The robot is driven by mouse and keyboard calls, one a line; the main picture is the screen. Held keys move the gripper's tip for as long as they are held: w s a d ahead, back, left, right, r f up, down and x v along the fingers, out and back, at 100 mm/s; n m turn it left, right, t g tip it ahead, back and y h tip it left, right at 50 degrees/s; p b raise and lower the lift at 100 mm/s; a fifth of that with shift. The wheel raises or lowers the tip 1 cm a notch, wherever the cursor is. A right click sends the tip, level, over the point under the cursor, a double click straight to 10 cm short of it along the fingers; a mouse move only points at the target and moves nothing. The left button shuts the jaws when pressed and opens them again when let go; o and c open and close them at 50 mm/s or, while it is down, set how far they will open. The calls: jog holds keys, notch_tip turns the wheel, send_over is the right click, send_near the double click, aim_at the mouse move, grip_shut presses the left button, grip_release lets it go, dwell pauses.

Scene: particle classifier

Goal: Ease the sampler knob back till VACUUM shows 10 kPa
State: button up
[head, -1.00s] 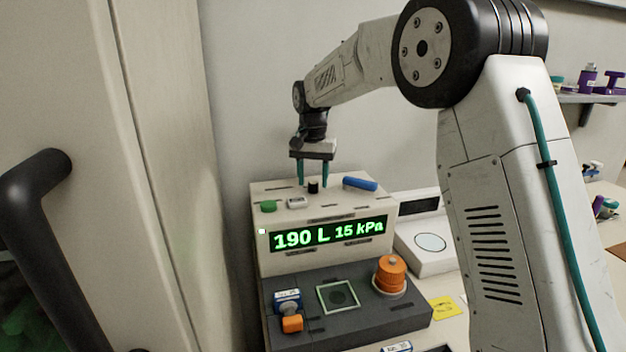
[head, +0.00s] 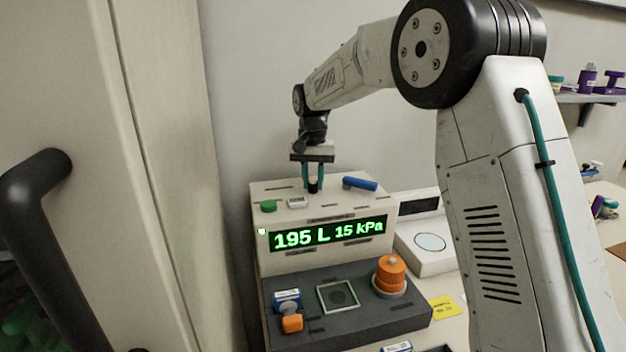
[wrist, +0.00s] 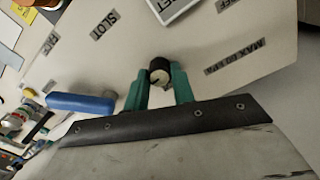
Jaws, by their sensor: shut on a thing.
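The sampler machine (head: 262,262) stands on the bench, with a green display (head: 329,233) on its front reading 195 L and 15 kPa. A small black knob (head: 313,184) stands on its top, and in the wrist view the knob (wrist: 159,72) has a pale top face. My gripper (head: 313,183) points down over the machine's top and is shut on this knob, with one teal finger on each side. The fingers (wrist: 160,84) also show around the knob in the wrist view. The lower part of the knob is partly hidden by the fingers.
A blue lever (head: 360,184) lies right of the knob; a green button (head: 268,206) and a small white part (head: 297,202) are left of it. An orange knob (head: 391,272) stands on the lower deck. A white scale (head: 425,245) is at right. A black cabinet handle (head: 30,190) is nearby at left.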

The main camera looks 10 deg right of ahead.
aim_at(312, 182)
jog(key=n, duration=0.5)
jog(key=shift+n, duration=2.2)
jog(key=o, duration=1)
notch_tip(312, 182, up, 8)
jog(key=shift+a+f, duration=0.1)
